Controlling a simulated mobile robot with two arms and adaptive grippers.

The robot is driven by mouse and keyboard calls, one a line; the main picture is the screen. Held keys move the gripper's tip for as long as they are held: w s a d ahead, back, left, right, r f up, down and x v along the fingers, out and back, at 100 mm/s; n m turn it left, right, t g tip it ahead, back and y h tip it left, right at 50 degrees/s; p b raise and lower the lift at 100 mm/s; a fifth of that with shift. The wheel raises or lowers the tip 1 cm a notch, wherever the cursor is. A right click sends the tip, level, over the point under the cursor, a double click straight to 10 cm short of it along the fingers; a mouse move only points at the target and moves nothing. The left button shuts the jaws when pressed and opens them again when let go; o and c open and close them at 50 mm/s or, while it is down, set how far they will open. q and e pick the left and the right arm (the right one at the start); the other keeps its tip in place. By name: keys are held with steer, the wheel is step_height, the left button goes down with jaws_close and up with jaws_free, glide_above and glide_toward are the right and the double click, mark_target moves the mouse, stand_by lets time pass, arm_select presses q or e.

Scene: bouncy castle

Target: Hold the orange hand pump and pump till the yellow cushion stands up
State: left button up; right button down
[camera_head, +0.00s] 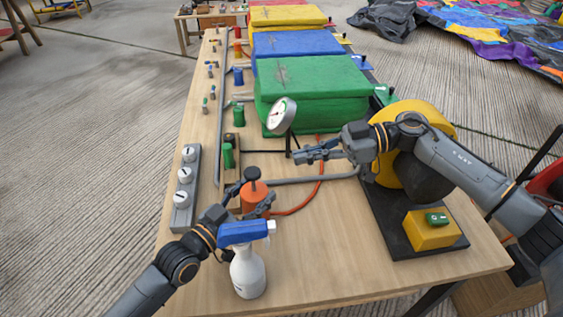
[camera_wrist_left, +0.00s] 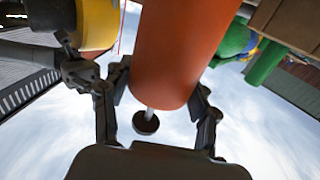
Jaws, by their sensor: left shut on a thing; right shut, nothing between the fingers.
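The orange hand pump (camera_head: 254,192) stands on the table, with a black knob on its top. My left gripper (camera_head: 252,207) is around the pump's orange body and shut on it. In the left wrist view the orange body (camera_wrist_left: 176,50) is large between the fingers, with the black knob (camera_wrist_left: 145,123) beyond its end on a thin rod. My right gripper (camera_head: 302,157) is shut and empty, in front of the green cushion. The yellow cushion (camera_head: 287,16) is a plump block at the back of the row, behind the blue one; its lower part is mostly hidden.
A white spray bottle with a blue head (camera_head: 248,272) stands close to my left gripper. A pressure gauge (camera_head: 282,115) rises beside the green cushion (camera_head: 315,85). A yellow blower (camera_head: 400,140) is at the right, partly behind my right arm. A dial strip (camera_head: 185,190) lies along the left edge.

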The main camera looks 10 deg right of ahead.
steer(key=shift+d+r, duration=0.25)
steer(key=shift+d, duration=0.95)
arm_select(q)
steer(key=o, duration=1.6)
